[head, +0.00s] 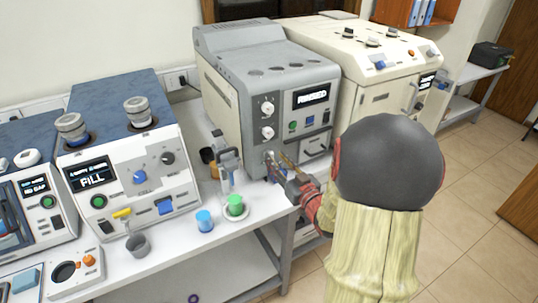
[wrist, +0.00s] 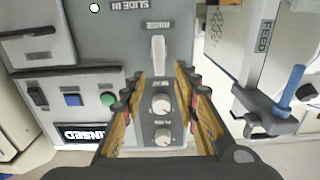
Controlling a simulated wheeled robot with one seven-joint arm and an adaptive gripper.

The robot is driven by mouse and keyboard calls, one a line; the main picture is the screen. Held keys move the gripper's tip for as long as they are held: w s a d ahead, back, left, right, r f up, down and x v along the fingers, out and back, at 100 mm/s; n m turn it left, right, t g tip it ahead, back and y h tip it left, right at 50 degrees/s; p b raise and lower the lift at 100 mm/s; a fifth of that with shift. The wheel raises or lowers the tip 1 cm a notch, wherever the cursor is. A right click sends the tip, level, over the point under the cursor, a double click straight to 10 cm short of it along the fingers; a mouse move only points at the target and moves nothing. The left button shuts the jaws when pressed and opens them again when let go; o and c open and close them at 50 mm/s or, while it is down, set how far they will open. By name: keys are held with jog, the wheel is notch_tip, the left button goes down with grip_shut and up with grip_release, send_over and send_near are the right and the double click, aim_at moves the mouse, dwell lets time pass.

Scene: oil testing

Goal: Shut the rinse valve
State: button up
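The rinse valve (wrist: 158,54) is a white lever under the upside-down RINSE label on the grey machine's front panel in the wrist view. It lies in line with the column of knobs. In the head view the grey machine (head: 225,115) stands mid-table with a display reading RINSED; my gripper partly hides the valve area low on its front. My gripper (head: 278,168) is at that lower front panel. In the wrist view my gripper (wrist: 160,76) has its fingers apart, one on each side of the lever's near end, with nothing seen held. Contact cannot be told.
Two round knobs (wrist: 161,104) show between my fingers. A stand with a blue rod (wrist: 290,88) is close at the right in the wrist view. A green cup (head: 235,205) and a blue cup (head: 204,221) stand near the table's front edge.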

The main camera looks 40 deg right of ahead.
aim_at(272, 154)
jog(key=shift+b+x, duration=0.4)
jog(key=shift+x, duration=1.85)
jog(key=c, duration=0.7)
grip_shut()
